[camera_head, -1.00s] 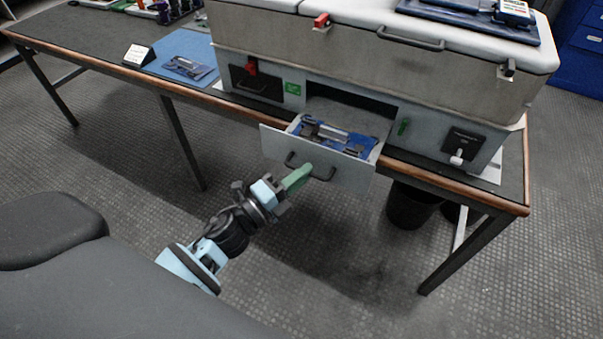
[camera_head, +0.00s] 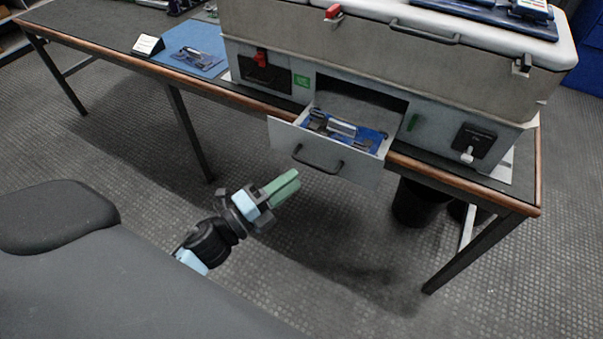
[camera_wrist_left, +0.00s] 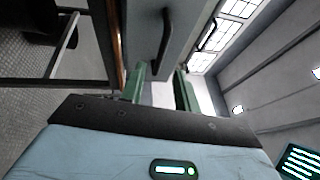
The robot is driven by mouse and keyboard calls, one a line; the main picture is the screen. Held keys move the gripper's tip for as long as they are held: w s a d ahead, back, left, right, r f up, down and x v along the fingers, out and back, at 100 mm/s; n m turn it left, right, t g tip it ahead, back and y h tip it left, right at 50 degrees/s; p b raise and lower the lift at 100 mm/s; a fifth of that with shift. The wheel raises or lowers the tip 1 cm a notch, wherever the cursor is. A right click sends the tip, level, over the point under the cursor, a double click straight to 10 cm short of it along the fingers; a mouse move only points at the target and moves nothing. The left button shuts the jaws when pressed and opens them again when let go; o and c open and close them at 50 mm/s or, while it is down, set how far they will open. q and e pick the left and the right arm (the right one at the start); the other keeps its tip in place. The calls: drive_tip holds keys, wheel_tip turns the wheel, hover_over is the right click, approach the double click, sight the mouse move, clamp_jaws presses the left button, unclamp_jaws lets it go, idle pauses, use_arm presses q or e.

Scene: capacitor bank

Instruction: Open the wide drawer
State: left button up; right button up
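The wide drawer (camera_head: 352,172) is pulled out from the front of the grey cabinet (camera_head: 420,125). Its dark bar handle (camera_head: 318,164) is on the drawer front. A blue insert with metal tools (camera_head: 342,130) lies inside. My left gripper (camera_head: 286,183) has green fingers and is just in front of and below the handle, apart from it. In the left wrist view its fingers (camera_wrist_left: 160,82) are spread with nothing between them, and the handle (camera_wrist_left: 166,38) shows beyond the tips. My right gripper is not in view.
The cabinet stands on a dark workbench (camera_head: 105,45) with a wooden edge. A blue mat (camera_head: 205,45) and a small sign (camera_head: 148,45) lie to the left. A dark bin (camera_head: 413,203) is under the bench. The floor around my gripper is clear.

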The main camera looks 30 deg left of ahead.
use_arm(q)
drive_tip(key=shift+v, duration=1.05)
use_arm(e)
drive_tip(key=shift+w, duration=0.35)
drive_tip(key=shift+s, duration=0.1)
